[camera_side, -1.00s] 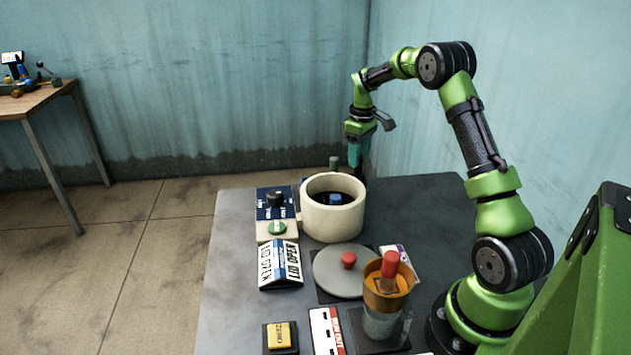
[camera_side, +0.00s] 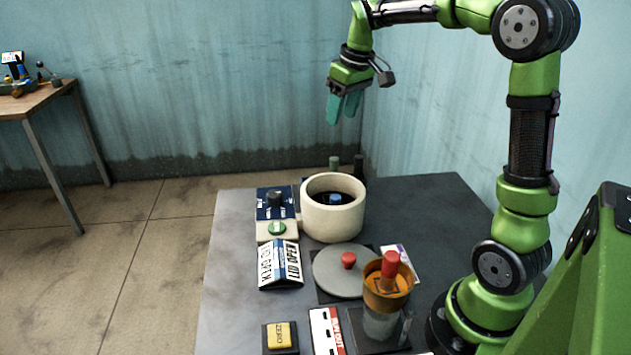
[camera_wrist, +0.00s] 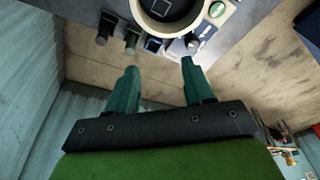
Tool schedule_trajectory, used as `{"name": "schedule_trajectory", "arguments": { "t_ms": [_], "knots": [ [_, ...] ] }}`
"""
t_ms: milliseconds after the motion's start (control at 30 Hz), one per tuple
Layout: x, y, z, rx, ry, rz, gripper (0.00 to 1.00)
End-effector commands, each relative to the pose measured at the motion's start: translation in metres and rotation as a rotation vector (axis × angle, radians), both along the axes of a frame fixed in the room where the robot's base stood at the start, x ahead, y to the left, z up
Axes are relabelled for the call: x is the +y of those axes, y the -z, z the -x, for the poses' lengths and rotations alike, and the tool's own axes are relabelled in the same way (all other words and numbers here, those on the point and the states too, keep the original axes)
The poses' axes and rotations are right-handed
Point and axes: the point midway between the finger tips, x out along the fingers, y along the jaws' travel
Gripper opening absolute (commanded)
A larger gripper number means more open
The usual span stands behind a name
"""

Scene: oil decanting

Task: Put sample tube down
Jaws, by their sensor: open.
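My gripper (camera_side: 342,112) is open and empty, raised well above the table's far edge in the side view. Its two teal fingers are spread apart in the wrist view (camera_wrist: 160,67). Two slim tube-like tops stand upright behind the cream pot: a dark one (camera_side: 358,166) and a grey-green one (camera_side: 334,162). The wrist view shows the dark one (camera_wrist: 104,28) and the green one (camera_wrist: 132,38) side by side, clear of my fingers. I cannot tell for certain which is the sample tube. Their lower parts are hidden by the pot in the side view.
The cream pot (camera_side: 333,220) stands open beside a control panel with a dark knob (camera_side: 275,198) and a green button (camera_side: 277,229). Nearer are a lid-open sign (camera_side: 279,263), a grey lid with a red knob (camera_side: 330,279), and an orange-topped beaker (camera_side: 386,303). The table's right rear is clear.

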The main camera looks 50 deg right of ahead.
Motion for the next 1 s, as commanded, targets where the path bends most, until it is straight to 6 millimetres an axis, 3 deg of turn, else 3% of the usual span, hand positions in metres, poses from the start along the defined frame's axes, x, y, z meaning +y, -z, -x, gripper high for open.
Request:
{"name": "schedule_trajectory", "arguments": {
  "t_ms": [33,200,400,600,1000],
  "knots": [
    [0.028,-0.01,0.014,-0.046,0.009,-0.011,0.52],
    [0.102,-0.018,0.066,-0.188,0.075,-0.082,0.52],
    [0.16,-0.001,0.127,-0.315,0.152,-0.198,0.52],
    [0.181,0.018,0.157,-0.37,0.202,-0.274,0.52],
    [0.183,0.021,0.161,-0.376,0.213,-0.285,0.52]
  ]
}}
